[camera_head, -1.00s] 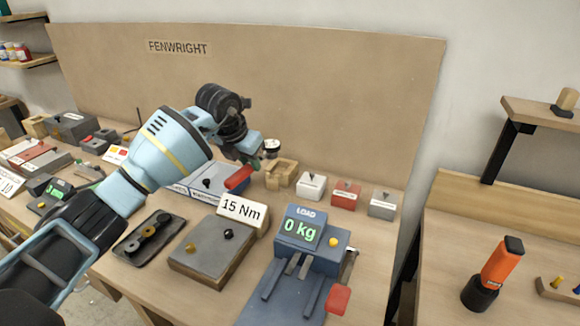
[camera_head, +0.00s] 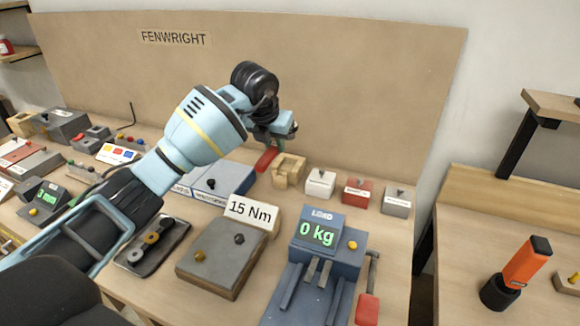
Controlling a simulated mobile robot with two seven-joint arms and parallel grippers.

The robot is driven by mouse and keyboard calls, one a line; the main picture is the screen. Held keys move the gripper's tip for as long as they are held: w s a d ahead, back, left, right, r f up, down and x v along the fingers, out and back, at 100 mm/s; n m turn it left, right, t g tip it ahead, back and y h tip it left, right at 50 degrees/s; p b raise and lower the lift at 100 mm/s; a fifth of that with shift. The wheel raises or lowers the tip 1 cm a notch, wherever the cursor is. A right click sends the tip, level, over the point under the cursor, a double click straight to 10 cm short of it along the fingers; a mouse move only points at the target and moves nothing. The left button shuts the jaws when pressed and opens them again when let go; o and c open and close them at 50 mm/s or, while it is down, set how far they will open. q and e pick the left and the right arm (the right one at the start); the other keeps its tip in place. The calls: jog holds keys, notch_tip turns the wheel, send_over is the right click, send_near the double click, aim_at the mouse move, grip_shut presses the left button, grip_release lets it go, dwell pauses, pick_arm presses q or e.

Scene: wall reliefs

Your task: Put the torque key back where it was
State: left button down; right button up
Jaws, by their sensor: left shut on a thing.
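My left gripper (camera_head: 274,141) is over the back of the bench, near the backboard. It is shut on a red-handled tool, probably the torque key (camera_head: 265,160). The red handle hangs below the fingers, tilted, just left of a notched wooden holder (camera_head: 289,171). The rest of the tool is hidden by the gripper. I cannot tell whether the handle touches the holder or the bench. My right gripper is out of view.
A blue-grey box (camera_head: 229,180) lies below the gripper. White, red and grey blocks (camera_head: 358,191) stand right of the holder. A 15 Nm sign (camera_head: 250,212), load gauge (camera_head: 318,233) and another red-handled tool (camera_head: 367,309) are in front. The backboard (camera_head: 340,85) rises close behind.

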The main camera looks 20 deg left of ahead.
aim_at(267, 154)
pick_arm(q)
jog(key=shift+f, duration=4.9)
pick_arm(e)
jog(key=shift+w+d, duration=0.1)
pick_arm(q)
jog(key=shift+f, duration=0.2)
jog(key=c, duration=1.3)
grip_release()
jog(key=shift+o, duration=0.2)
jog(key=shift+s+r, duration=0.1)
jog(key=shift+r, duration=0.2)
jog(key=p+v, duration=0.1)
jog(key=v, duration=0.9)
jog(key=shift+r, duration=0.1)
jog(key=shift+s+r, duration=0.3)
jog(key=shift+r, duration=0.35)
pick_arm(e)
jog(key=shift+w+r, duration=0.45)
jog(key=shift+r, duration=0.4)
